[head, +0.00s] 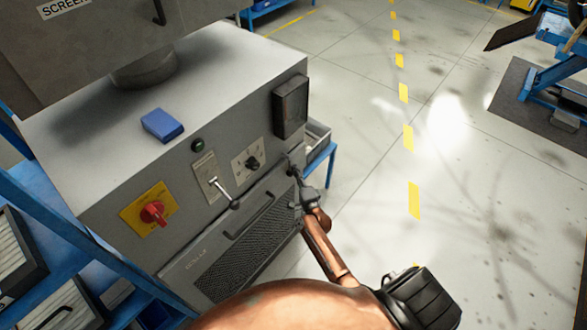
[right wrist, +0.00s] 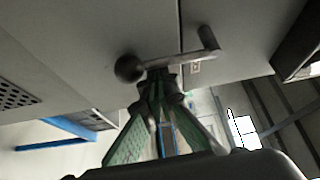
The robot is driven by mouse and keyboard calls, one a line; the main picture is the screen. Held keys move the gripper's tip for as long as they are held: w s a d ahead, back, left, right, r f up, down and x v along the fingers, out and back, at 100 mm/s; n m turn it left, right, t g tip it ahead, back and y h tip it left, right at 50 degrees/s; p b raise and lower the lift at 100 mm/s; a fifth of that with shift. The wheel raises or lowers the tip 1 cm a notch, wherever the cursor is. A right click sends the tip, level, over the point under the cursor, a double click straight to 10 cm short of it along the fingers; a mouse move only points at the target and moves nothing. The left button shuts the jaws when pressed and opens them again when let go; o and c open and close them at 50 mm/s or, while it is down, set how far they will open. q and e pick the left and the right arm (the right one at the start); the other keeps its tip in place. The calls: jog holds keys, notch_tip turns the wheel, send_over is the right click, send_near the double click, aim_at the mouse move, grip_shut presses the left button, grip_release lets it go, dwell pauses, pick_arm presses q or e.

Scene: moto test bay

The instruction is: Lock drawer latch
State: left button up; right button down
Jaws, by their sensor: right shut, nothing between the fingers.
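The grey drawer (head: 190,270) with a perforated front and a dark bar handle (head: 250,216) sits low in the grey cabinet; its front looks flush. The drawer latch (head: 292,166) is at the drawer's upper right corner, partly hidden by my gripper. In the right wrist view the latch (right wrist: 185,59) is a metal bar with a dark ball knob at its left end and a short cylinder at its right. My right gripper (head: 298,188) is shut and empty, its fingertips (right wrist: 158,78) close against the bar beside the ball; contact is unclear. My left gripper is out of view.
The cabinet front carries a red rotary switch (head: 153,212), a lever switch (head: 222,192), a knob (head: 252,163) and a black box (head: 291,106). A blue block (head: 162,125) lies on top. Blue shelving (head: 60,235) stands at left.

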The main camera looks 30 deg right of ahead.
jog(key=shift+a, duration=0.1)
dwell(0.4)
jog(key=d+b, duration=0.2)
jog(key=d, duration=0.3)
jog(key=s+a, duration=0.2)
jog(key=s, duration=0.7)
jog(key=shift+s+a, duration=0.15)
jog(key=shift+a, duration=0.25)
